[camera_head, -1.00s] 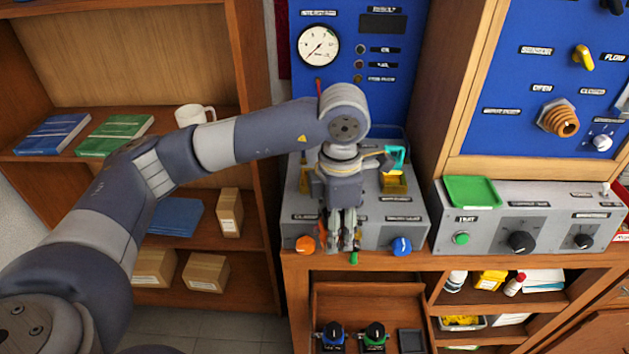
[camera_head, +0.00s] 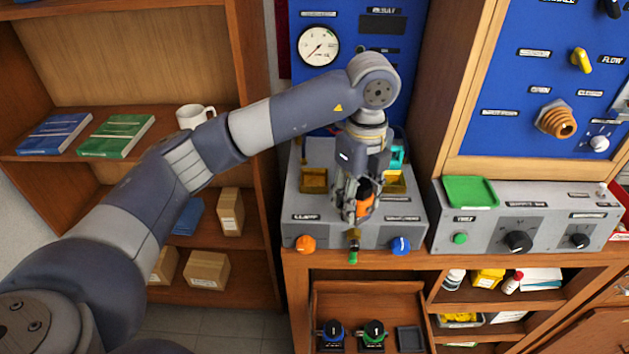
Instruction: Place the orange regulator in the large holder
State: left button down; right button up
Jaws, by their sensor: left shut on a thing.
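The orange regulator (camera_head: 366,206), with a black part on it, is between the fingers of my left gripper (camera_head: 352,212). The gripper is shut on it and hides much of it. They are over the front middle of the grey bench unit; whether the regulator touches the unit is hard to tell. One yellow-brown holder (camera_head: 313,181) sits on the unit to the left of the gripper. Another yellow-brown holder (camera_head: 394,184) is to the right, partly hidden by the gripper. Which is the large one is unclear. My right gripper is not in view.
The grey unit (camera_head: 300,215) has an orange knob (camera_head: 305,243), a blue knob (camera_head: 401,245) and a green-tipped fitting (camera_head: 353,252) at its front.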

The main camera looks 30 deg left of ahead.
pick_arm(q)
jog(key=n, duration=0.4)
jog(key=w+r+n, duration=0.1)
jog(key=n, duration=0.1)
jog(key=shift+d, duration=0.3)
jog(key=n, duration=0.3)
jog(key=shift+w+d+r, duration=0.1)
jog(key=shift+w+r, duration=0.1)
jog(key=shift+w, duration=0.15)
jog(key=shift+n, duration=0.5)
jog(key=shift+w+a+p, duration=0.15)
jog(key=shift+a+p, duration=0.1)
jog(key=shift+p, duration=0.15)
jog(key=w+a+p, duration=0.1)
jog(key=a, duration=0.3)
jog(key=w+a+p, duration=0.2)
jog(key=a, duration=0.2)
jog(key=w+a+f+p, duration=0.1)
jog(key=w+a, duration=0.1)
jog(key=a, duration=0.2)
jog(key=shift+w, duration=0.1)
jog(key=shift+w+a+f+p, duration=0.15)
jog(key=shift+w+a+p, duration=0.15)
jog(key=shift+a, duration=0.15)
jog(key=f+p, duration=0.1)
jog(key=a+f+p, duration=0.1)
jog(key=f, duration=0.1)
jog(key=shift+w+a, duration=0.1)
jog(key=shift+w, duration=0.1)
jog(key=shift+f, duration=0.3)
